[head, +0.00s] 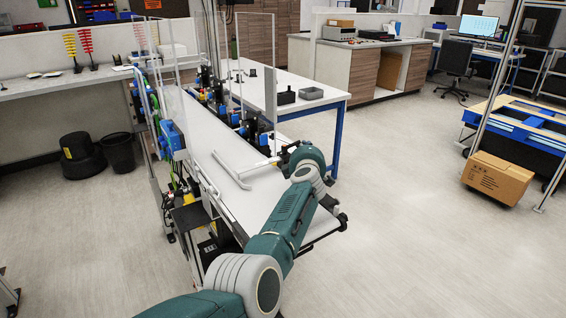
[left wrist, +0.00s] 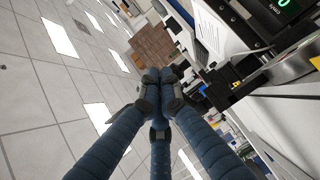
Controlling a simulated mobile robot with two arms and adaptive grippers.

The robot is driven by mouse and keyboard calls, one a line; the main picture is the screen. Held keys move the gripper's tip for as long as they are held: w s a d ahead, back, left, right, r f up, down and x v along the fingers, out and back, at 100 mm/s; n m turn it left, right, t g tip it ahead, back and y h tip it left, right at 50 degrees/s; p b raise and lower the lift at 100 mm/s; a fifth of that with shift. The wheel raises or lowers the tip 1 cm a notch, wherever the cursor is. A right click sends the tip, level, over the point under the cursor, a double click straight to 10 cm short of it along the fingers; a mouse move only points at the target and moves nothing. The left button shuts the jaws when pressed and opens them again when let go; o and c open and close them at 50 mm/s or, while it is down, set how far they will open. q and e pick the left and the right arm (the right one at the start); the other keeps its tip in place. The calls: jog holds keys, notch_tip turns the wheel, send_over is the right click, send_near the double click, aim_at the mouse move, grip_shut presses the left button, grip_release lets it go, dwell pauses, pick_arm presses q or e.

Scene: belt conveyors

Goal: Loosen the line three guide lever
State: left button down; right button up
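A white belt conveyor (head: 265,190) runs away from me in the head view, with an angled white guide rail (head: 230,170) over its near part. Several blue and black units (head: 220,95) line its far side. I cannot pick out the line three guide lever in either view. My left gripper (head: 287,155) is at the belt's right edge, near the closest unit, and largely hidden by its own wrist. In the left wrist view its three blue fingers meet at the tips (left wrist: 160,85), with nothing visible between them. My right gripper is not in view.
Clear upright panels (head: 260,50) stand along the conveyor. A white table (head: 300,85) with small dark boxes is behind it. A cardboard box (head: 497,178) sits on the floor at right. A green-lit display (left wrist: 289,5) shows in the left wrist view.

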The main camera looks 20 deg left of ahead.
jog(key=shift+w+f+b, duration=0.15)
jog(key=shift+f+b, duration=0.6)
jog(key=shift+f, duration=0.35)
